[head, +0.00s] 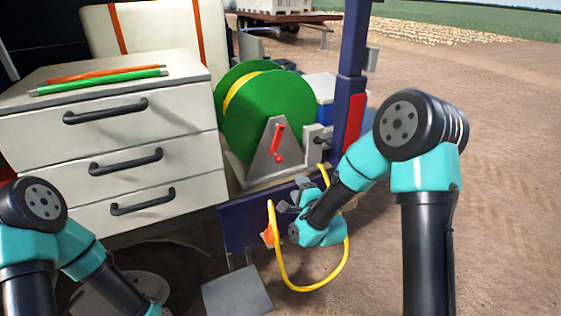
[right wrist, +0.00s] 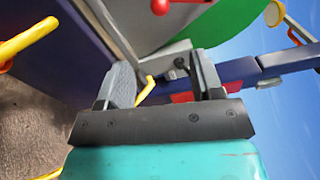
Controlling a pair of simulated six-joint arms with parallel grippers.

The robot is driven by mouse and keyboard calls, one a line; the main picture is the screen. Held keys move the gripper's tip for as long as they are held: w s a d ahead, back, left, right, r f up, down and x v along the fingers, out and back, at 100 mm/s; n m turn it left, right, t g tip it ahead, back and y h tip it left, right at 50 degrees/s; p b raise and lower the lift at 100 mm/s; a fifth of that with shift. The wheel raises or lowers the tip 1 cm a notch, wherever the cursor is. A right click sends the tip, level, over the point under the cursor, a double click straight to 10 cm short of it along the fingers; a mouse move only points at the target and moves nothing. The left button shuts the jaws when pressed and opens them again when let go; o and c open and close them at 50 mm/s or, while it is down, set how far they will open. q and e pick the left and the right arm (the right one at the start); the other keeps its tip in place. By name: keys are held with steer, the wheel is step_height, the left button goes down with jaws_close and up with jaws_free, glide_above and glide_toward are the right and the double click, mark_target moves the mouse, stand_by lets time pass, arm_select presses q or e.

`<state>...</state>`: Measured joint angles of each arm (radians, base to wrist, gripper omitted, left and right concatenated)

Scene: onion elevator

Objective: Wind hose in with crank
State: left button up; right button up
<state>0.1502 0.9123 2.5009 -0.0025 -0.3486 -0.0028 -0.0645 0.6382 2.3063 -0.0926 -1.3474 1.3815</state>
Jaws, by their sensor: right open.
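The green hose reel (head: 290,98) stands on the cart, with a band of yellow hose (head: 238,92) around it. Its red crank (head: 278,140) hangs in front of a grey bracket (head: 262,165), knob end down. The hose also hangs in a loop (head: 310,287) below the cart edge. My right gripper (head: 290,193) is below the crank, apart from it. In the right wrist view its two fingers (right wrist: 165,82) are open, with a short piece of hose (right wrist: 146,90) visible between them, its depth unclear. The red knob (right wrist: 160,6) is at the top edge. My left gripper is out of view.
A white drawer cabinet (head: 60,140) with dark handles stands left of the reel, with an orange and a green rod on top. A dark blue post (head: 350,60) rises to the right. An orange fitting (head: 268,235) is by the hose loop. Open dirt lies right.

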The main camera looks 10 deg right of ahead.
mark_target(278, 157)
steer(key=n, duration=0.5)
steer(key=a+n+h, duration=0.1)
steer(key=n, duration=0.5)
steer(key=w+a+n+h, duration=0.1)
steer(key=n, duration=0.4)
steer(key=shift+a+r, duration=0.2)
steer(key=w, duration=1.7)
steer(key=shift+w+a, duration=0.1)
steer(key=shift+w, duration=0.15)
jaws_close()
